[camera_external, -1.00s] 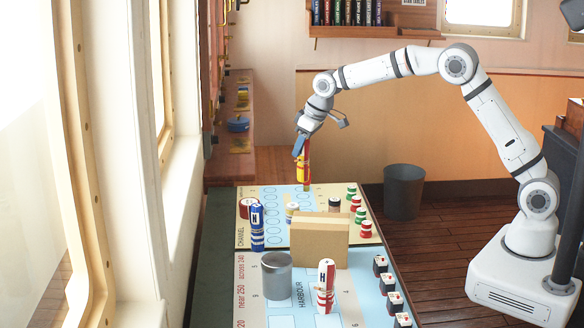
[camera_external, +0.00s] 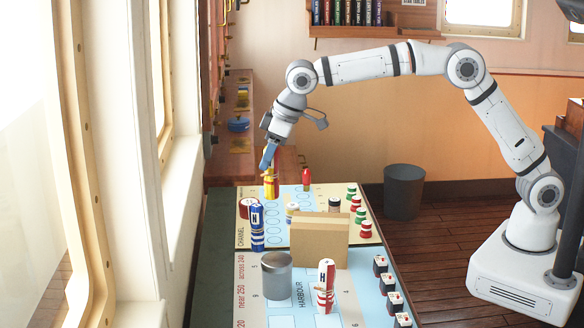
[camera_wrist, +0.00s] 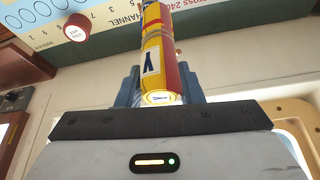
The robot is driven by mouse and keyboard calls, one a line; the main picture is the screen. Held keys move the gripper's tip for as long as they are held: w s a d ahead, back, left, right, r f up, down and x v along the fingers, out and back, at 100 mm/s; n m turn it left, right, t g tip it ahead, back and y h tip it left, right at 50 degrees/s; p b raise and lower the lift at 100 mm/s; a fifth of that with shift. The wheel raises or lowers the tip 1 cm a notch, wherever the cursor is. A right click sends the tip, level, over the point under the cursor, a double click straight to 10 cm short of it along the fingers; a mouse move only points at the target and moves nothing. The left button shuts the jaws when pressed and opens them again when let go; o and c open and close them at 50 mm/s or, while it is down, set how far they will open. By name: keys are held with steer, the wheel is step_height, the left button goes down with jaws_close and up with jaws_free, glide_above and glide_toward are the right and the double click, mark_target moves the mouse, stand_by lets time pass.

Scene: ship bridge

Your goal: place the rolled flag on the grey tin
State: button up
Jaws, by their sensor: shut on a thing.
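The rolled flag (camera_external: 271,187), a yellow and red roll, hangs upright from my gripper (camera_external: 269,158) above the far part of the chart board. The wrist view shows it (camera_wrist: 153,55) with a letter Y label, held between the blue fingers (camera_wrist: 155,88). My gripper is shut on it. The grey tin (camera_external: 277,282), a plain cylinder, stands on the near part of the board, left of the cardboard box. The flag is well beyond the tin and apart from it. The flag's lower end appears close to the board; I cannot tell the exact gap.
A cardboard box (camera_external: 319,243) stands between the far and near boards. A blue roll (camera_external: 257,228) stands left of it, and a red and white roll (camera_external: 326,287) stands right of the tin. A red piece (camera_external: 306,180) and several small pieces stand on the far board.

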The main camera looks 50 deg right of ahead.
steer(key=s+a+r+n+p, duration=0.1)
steer(key=s+a+r+n, duration=0.15)
steer(key=s+a, duration=1.05)
step_height(320, 180, down, 9)
steer(key=p, duration=0.1)
steer(key=shift+d+m+y+p, duration=0.2)
steer(key=shift+m+y+p, duration=0.1)
steer(key=shift+m+p, duration=0.1)
steer(key=shift+f, duration=0.15)
steer(key=o, duration=1)
